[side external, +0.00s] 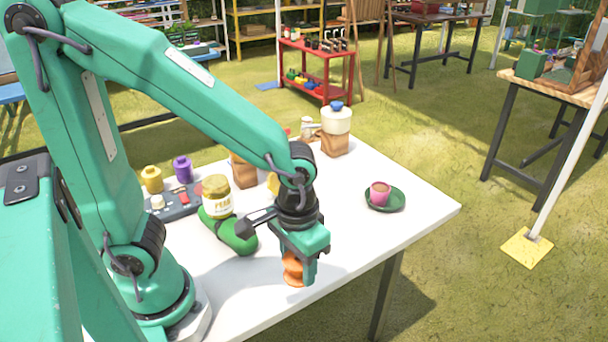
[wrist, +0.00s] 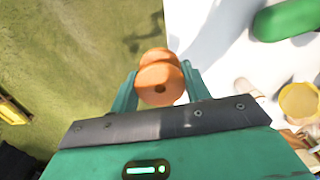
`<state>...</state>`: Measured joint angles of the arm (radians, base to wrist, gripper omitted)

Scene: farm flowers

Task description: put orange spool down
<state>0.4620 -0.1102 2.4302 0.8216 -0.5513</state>
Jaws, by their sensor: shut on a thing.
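The orange spool (side external: 293,269) is between the fingers of my gripper (side external: 298,262), near the front edge of the white table (side external: 418,208). The fingers hide part of it in the side view. In the wrist view the spool (wrist: 160,82) sits between the two green fingertips of my gripper (wrist: 162,88), with one round end facing the camera. My gripper is shut on it and points down. I cannot tell whether the spool touches the table top.
A green rounded object (side external: 238,236) lies left of my gripper, with a yellow-lidded jar (side external: 217,197) behind it. A yellow spool (side external: 152,179) and a purple spool (side external: 183,169) stand farther left. A pink cup (side external: 380,193) sits on a green saucer (side external: 396,202). The table's front right is clear.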

